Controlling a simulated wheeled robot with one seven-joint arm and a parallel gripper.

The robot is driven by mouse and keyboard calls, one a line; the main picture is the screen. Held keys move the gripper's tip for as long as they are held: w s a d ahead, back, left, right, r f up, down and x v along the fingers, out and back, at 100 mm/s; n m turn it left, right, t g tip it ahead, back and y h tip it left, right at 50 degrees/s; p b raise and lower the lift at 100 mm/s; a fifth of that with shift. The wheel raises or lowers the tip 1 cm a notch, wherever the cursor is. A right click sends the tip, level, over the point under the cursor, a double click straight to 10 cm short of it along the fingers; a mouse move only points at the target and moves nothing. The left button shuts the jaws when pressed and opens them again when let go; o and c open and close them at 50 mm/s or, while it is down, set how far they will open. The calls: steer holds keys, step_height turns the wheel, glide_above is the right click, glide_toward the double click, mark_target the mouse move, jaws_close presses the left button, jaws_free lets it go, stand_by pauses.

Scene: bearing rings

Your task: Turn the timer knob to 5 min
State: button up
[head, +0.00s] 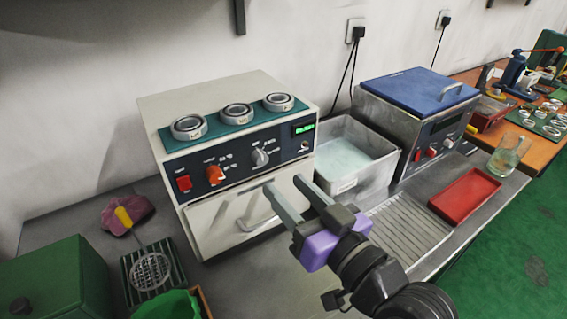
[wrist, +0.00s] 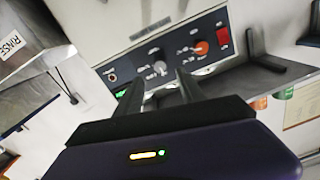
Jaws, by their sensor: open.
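A cream oven (head: 190,105) has a dark control panel on its front. The panel carries a grey knob (head: 260,157) and an orange knob (head: 215,174), each with small markings around it. The markings are too small to read, so I cannot tell by label which is the timer knob. My gripper (head: 284,186) is open and empty, in front of the oven and a little below the grey knob in the head view. In the wrist view the grey knob (wrist: 159,67) shows just beyond and between the fingertips (wrist: 160,80), apparently untouched. The orange knob (wrist: 201,47) lies to the right.
The panel also has a red switch (head: 184,183) and a green display (head: 304,128). Several bearing rings (head: 237,111) sit on top of the oven. The oven door handle (head: 262,222) sticks out below my fingers. A steel basin (head: 345,185) and a blue-lidded bath stand to the right.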

mark_target(263, 162)
steer(key=x, duration=0.7)
steer(key=shift+w+a+p, duration=0.15)
steer(key=shift+w+p, duration=0.05)
steer(key=shift+p, duration=0.2)
steer(key=shift+c, duration=0.3)
jaws_close()
